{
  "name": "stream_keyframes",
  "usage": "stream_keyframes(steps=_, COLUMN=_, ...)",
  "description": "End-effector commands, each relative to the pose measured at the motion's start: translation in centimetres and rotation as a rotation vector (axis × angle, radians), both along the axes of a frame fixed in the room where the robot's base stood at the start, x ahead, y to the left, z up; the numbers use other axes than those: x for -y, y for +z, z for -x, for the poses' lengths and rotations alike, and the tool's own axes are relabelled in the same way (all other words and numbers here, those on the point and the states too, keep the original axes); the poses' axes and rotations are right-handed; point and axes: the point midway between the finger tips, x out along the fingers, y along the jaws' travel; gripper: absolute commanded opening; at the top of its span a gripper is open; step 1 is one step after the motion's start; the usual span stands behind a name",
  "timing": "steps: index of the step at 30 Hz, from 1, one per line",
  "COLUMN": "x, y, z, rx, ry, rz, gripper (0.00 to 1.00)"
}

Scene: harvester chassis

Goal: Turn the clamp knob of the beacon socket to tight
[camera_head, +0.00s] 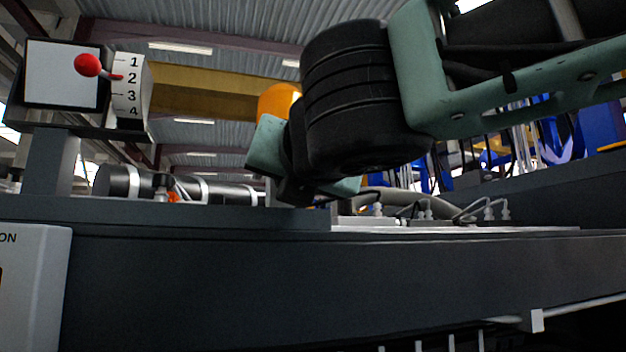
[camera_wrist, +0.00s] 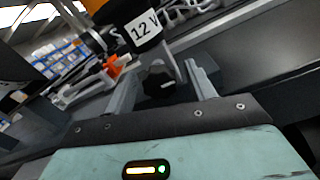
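The orange beacon (camera_head: 278,101) stands behind my arm in the head view, its lower part hidden. In the wrist view its dark base with a white "12 V" label (camera_wrist: 142,28) is at the top. A dark lobed clamp knob (camera_wrist: 158,83) lies below the label, between the fingers of my gripper (camera_wrist: 160,74). The fingers are apart, with visible gaps on both sides of the knob; I cannot tell how deep it lies between them. In the head view my gripper's fingers are mostly hidden by the wrist. No tight or loose mark is readable.
A lever box with a red ball (camera_head: 87,65) and a 1–4 scale (camera_head: 128,88) stands at left. A dark cylinder (camera_head: 175,185) lies behind the chassis edge (camera_head: 200,265). Cables and connectors (camera_head: 470,211) are to the right. An orange-red part (camera_wrist: 113,67) lies left of the knob.

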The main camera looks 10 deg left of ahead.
Motion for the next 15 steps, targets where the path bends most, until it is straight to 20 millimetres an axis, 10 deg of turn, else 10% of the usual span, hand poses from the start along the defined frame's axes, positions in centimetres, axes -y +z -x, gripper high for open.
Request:
stream_keyframes(steps=5, x=0.01, y=0.01, z=0.02, rx=0.0, ry=0.0, rz=0.0, gripper=0.1)
stream_keyframes(steps=15, x=0.05, y=-0.16, z=-0.02, rx=-0.019, ry=-0.001, rz=-0.032, gripper=0.11)
